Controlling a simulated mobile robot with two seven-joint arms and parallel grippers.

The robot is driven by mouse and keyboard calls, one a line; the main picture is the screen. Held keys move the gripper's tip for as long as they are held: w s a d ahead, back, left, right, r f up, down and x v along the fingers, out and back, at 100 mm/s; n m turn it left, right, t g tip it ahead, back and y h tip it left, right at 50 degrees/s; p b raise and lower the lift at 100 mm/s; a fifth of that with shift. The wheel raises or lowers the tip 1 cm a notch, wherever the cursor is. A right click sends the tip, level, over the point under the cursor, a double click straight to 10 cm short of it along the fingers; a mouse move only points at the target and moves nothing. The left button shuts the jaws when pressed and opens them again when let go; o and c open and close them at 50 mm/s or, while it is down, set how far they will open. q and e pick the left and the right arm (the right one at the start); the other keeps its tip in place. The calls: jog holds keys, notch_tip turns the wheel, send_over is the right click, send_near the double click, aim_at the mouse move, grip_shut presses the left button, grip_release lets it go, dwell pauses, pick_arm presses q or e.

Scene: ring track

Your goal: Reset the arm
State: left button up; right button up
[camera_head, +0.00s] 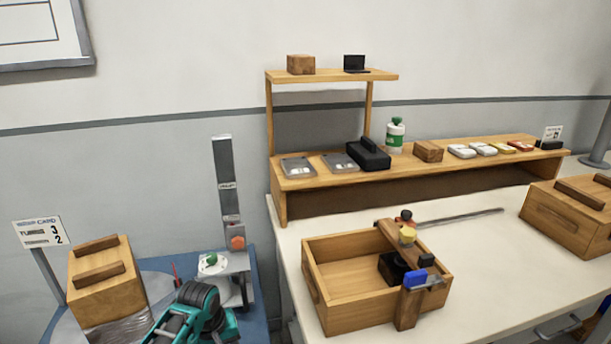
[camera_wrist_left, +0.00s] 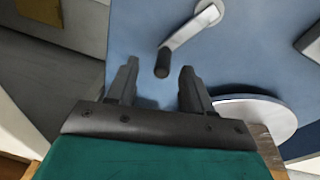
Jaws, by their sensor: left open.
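My left gripper (camera_wrist_left: 158,84) is open in the left wrist view, its two dark fingers spread apart. A crank (camera_wrist_left: 192,30) with a light grey lever and a black handle (camera_wrist_left: 162,62) shows over a blue surface. The black handle appears between the fingertips in the picture; I cannot tell whether it touches them. In the head view my teal left arm comes in at the bottom left, over a blue table (camera_head: 258,290), and its fingers cannot be made out. My right gripper is in neither view.
A grey upright (camera_head: 226,175) with an orange knob (camera_head: 237,243) stands on the blue table. A lidded wooden box (camera_head: 103,285) is left of my arm. An open wooden box (camera_head: 318,309) with a crossbeam stands on the white table (camera_head: 480,285), before a wooden shelf (camera_head: 285,207).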

pick_arm(q)
jog(key=s+f+m+t, duration=0.1)
jog(key=s+f, duration=0.1)
jog(key=s, duration=0.1)
jog(key=s+d+f+m+t, duration=0.1)
jog(key=s, duration=0.2)
jog(key=s+f+m+t+h, duration=0.1)
jog(key=s+f+t, duration=0.1)
jog(key=s, duration=0.1)
jog(key=shift+s+d+f+m, duration=0.15)
jog(key=shift+d+f+m, duration=0.15)
jog(key=shift+d, duration=0.05)
jog(key=s+r+m+t, duration=0.4)
jog(key=s+r+t, duration=0.1)
jog(key=s, duration=0.6)
jog(key=shift+s+r+h, duration=0.15)
jog(key=shift+r+h, duration=0.15)
jog(key=shift+r, duration=0.45)
jog(key=shift+f, duration=0.15)
